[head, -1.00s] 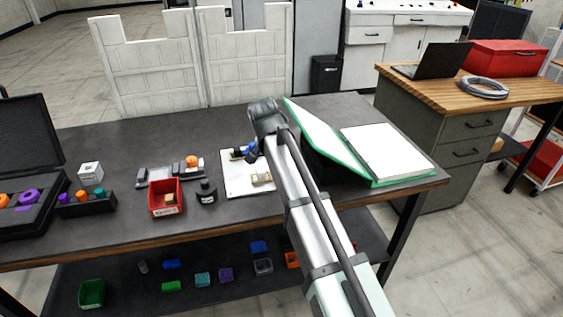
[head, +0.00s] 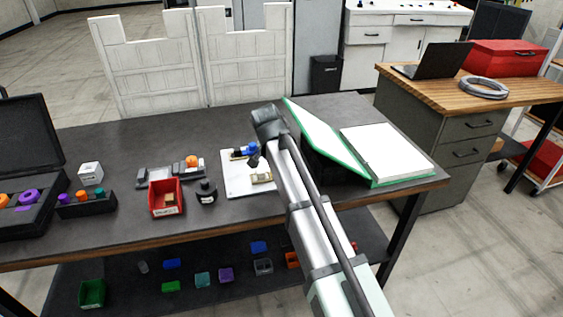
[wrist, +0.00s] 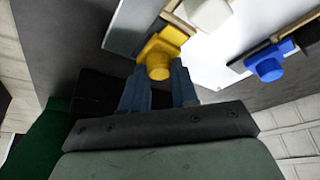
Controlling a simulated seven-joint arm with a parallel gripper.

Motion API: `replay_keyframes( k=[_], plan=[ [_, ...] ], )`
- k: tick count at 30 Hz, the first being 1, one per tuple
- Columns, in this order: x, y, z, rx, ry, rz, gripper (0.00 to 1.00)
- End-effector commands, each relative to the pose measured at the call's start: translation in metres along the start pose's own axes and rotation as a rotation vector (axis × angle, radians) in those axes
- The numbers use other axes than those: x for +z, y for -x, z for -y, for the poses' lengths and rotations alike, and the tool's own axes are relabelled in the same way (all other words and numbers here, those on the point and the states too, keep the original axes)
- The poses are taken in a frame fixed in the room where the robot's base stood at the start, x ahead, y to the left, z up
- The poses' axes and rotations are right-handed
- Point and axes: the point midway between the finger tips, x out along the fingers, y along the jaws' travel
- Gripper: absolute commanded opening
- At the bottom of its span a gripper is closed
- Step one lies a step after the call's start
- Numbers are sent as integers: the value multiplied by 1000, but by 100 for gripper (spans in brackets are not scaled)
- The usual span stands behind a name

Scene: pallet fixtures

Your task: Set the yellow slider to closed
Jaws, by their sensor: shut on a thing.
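The yellow slider (wrist: 163,46) has a round yellow knob and sits on a fixture on a white board (head: 233,185). In the wrist view its knob lies between the two blue-grey fingertips of my gripper (wrist: 158,76), which is shut on it. I cannot tell the yellow slider's set position.
A green-edged open binder (head: 385,152) lies right of the board, close to my arm. A dark round container (head: 206,192) and a red bin (head: 166,198) stand to its left. A white block (wrist: 208,12) is near the yellow slider.

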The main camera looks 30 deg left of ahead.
Motion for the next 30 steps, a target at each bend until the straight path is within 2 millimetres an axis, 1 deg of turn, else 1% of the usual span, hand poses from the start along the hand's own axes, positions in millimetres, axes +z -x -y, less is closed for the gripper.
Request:
replay_keyframes(
  k=[1, 5, 15, 22, 30],
  plan=[
    [0, 0, 0, 0, 0, 0, 12],
    [0, 0, 0, 0, 0, 0, 0],
    [0, 0, 0, 0, 0, 0, 0],
    [12, 5, 14, -1, 1, 0, 0],
    [14, 6, 16, -4, 0, 2, 0]
  ],
)
